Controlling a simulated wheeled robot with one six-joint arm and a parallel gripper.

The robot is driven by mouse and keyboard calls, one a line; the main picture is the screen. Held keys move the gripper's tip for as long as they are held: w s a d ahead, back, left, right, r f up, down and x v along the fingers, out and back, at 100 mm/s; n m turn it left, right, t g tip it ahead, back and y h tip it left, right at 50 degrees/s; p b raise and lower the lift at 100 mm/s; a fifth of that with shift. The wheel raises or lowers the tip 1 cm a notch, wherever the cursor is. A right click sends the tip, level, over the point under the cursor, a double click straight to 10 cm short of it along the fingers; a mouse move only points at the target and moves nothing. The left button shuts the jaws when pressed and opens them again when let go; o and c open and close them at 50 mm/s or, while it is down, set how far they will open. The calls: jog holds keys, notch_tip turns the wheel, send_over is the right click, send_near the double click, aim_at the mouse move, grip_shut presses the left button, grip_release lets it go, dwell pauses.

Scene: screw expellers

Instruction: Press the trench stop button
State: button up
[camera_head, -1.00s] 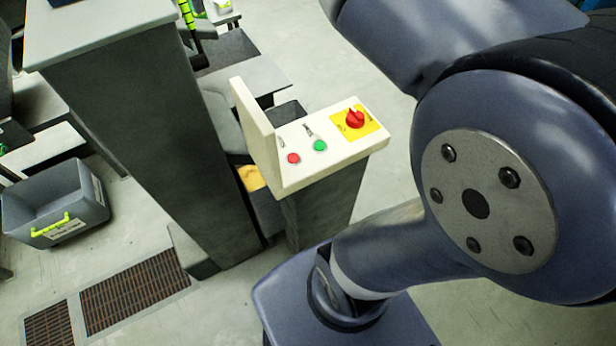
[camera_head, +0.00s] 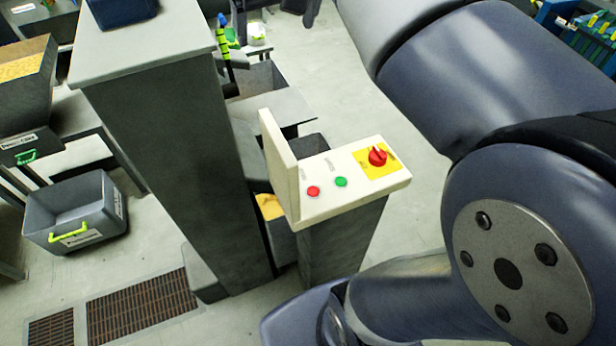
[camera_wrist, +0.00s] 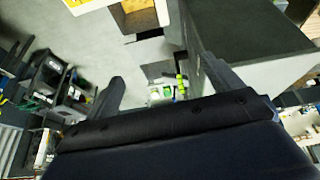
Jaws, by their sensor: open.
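A cream control panel (camera_head: 322,210) tops a dark grey pedestal in the head view. On it are a red round button (camera_head: 313,191), a green round button (camera_head: 341,182) and a red rotary switch (camera_head: 377,157) on a yellow plate. The labels are too small to read. My gripper (camera_wrist: 168,88) shows in the wrist view with its two dark fingers wide apart and nothing between them. It is outside the head view, where my arm fills the right side. No finger touches a button in view.
A tall grey column (camera_head: 170,150) stands left of the panel. A grey bin (camera_head: 75,212) with a yellow-green handle sits on the floor at left, near floor grates (camera_head: 143,307). Open floor (camera_head: 345,85) lies behind the panel.

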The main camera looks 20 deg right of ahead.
grip_shut()
dwell(0.8)
dwell(0.5)
